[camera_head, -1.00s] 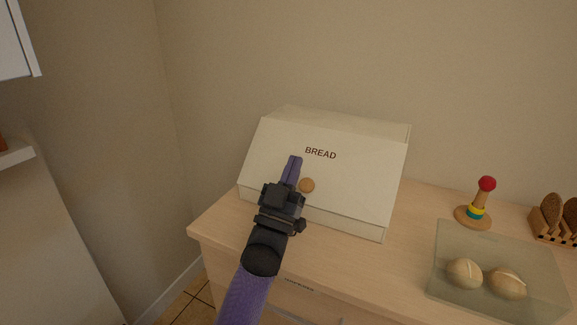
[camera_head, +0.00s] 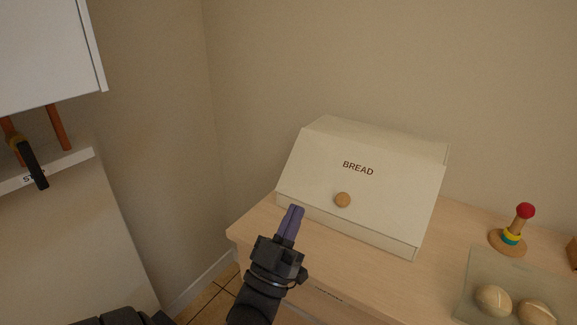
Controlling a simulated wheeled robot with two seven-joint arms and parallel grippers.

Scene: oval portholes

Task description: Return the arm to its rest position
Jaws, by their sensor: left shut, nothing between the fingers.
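My left gripper (camera_head: 291,223) is shut and empty, its purple fingers together. It is in front of the cream bread box (camera_head: 395,205), left of and below the box's round wooden knob (camera_head: 342,200), apart from the knob in the picture. The bread box lid is closed and reads BREAD. My left arm comes in from the bottom, and only its black wrist shows. My right gripper is not in view.
The wooden counter (camera_head: 258,222) holds the box. At its right stand a ring toy with a red ball (camera_head: 525,211) and a clear tray (camera_head: 478,265) with two rolls (camera_head: 493,301). A white cabinet (camera_head: 45,50) and a shelf (camera_head: 75,161) are at the left.

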